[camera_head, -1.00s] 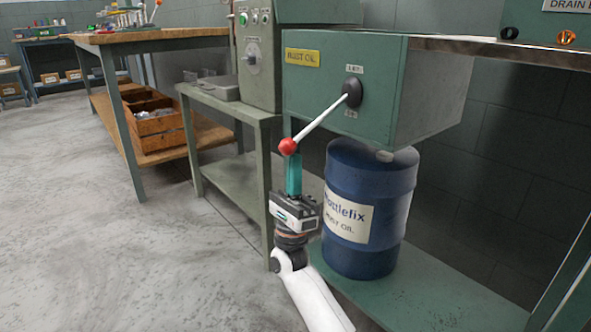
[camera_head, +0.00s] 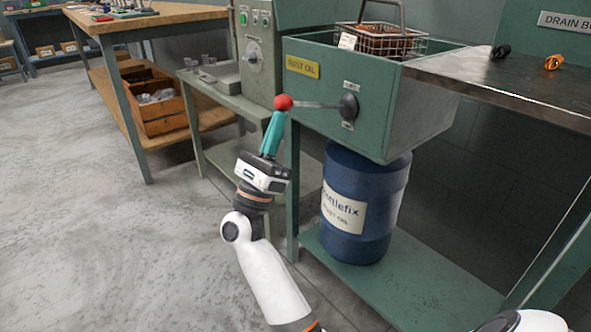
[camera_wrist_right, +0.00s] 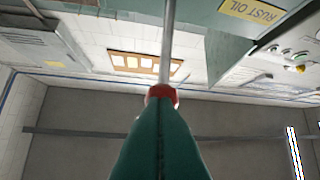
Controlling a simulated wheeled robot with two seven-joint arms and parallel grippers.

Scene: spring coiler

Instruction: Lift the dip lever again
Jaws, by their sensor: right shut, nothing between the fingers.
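The dip lever (camera_head: 318,104) is a metal rod with a red ball knob (camera_head: 284,102), fixed to a black hub (camera_head: 348,106) on the front of the green rust oil tank (camera_head: 392,122). The rod points left and is about level. My right gripper (camera_head: 279,114) is shut, its teal fingertips just under the red knob with nothing between them. The right wrist view shows the fingers (camera_wrist_right: 161,112) meeting at the red knob (camera_wrist_right: 161,92), with the rod (camera_wrist_right: 168,45) beyond. My left gripper is not in view.
A wire basket (camera_head: 385,42) shows at the tank's open top. A blue drum (camera_head: 350,240) stands on the shelf below. A metal drain bench (camera_head: 500,85) is at right, and a grey-green stand (camera_head: 225,100) with a control box is at left. The floor at left is clear.

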